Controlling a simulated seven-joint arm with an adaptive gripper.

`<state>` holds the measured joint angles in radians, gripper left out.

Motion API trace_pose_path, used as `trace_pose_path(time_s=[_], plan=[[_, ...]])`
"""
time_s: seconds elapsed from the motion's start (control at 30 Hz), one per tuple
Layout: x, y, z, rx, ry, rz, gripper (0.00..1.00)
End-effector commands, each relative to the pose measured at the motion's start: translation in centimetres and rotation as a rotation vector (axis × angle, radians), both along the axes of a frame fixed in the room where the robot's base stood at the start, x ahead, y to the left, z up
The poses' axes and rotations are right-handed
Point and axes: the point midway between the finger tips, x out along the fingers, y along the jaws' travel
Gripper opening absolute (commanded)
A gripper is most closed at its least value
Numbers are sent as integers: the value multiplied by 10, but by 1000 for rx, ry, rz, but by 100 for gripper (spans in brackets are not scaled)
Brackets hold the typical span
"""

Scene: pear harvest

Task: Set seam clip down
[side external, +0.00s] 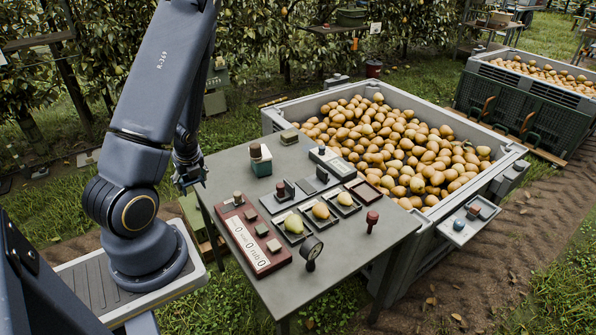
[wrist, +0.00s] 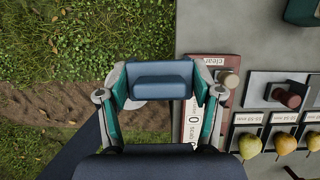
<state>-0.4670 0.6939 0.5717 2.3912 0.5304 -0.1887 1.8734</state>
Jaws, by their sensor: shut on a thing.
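My gripper (wrist: 161,88) is shut on a blue-grey block-like piece (wrist: 160,78), which I take to be the seam clip. The piece lies crosswise between the two green-padded fingers. In the side external view my gripper (side external: 188,172) hangs in the air just off the left edge of the grey table (side external: 225,165).
A red board (side external: 245,237) with pale blocks lies along the table's near left side. Several pears sit in small trays (side external: 293,224) mid-table, with a dark round-headed tool (side external: 311,252) in front. A large pear bin (side external: 287,106) stands behind.

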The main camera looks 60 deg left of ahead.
Motion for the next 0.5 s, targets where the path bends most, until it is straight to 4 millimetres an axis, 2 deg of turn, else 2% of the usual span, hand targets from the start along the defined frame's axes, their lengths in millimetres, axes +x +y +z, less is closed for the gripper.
trace_pose_path(time_s=[0.17, 0.43, 0.5], plan=[[24, 14, -7, 2, -1, -32, 39], [72, 68, -40, 1, -2, -30, 39], [80, 76, -58, -1, 3, -31, 39]])
